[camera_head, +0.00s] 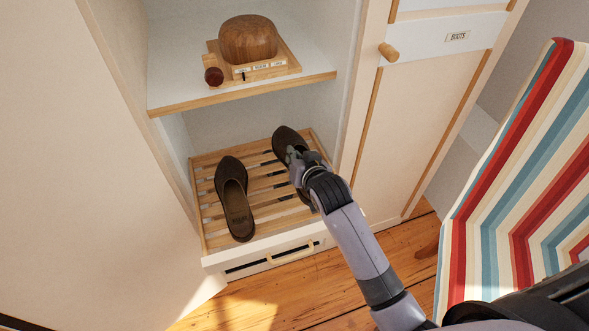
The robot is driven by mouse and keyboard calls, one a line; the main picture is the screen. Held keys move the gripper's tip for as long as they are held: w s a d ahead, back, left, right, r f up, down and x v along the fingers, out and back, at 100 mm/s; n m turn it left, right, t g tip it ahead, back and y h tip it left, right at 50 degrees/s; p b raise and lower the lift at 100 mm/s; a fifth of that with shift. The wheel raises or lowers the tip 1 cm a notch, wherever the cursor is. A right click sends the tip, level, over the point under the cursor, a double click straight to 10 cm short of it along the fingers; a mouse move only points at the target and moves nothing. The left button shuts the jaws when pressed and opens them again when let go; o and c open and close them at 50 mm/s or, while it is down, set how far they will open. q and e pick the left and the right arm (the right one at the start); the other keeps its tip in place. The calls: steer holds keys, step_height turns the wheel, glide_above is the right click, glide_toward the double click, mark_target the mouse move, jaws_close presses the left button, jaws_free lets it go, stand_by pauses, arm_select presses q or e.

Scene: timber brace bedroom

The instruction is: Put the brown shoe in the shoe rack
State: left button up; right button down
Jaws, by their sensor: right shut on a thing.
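A brown shoe (287,138) is at the right side of the slatted wooden shoe rack (266,187), in the low part of the cabinet. My right gripper (296,160) is shut on this shoe and covers much of it. I cannot tell whether the shoe rests on the slats or is just above them. A second brown shoe (234,200) lies on the left part of the rack, toe toward the back. My left gripper is not in view.
A shelf (180,87) above the rack holds a wooden dome-shaped object (248,40) on a board. A drawer with a wooden handle (291,254) is below. A door labelled BOOTS (457,37) and a striped chair (520,170) stand at the right.

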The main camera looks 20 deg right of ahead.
steer(key=shift+f, duration=2.3)
steer(key=shift+f+b, duration=0.3)
steer(key=shift+b, duration=0.05)
steer(key=shift+f, duration=0.3)
steer(key=c, duration=1.8)
jaws_free()
steer(key=shift+r, duration=0.55)
steer(key=p+v, duration=0.1)
steer(key=v, duration=1.1)
steer(key=shift+r, duration=0.1)
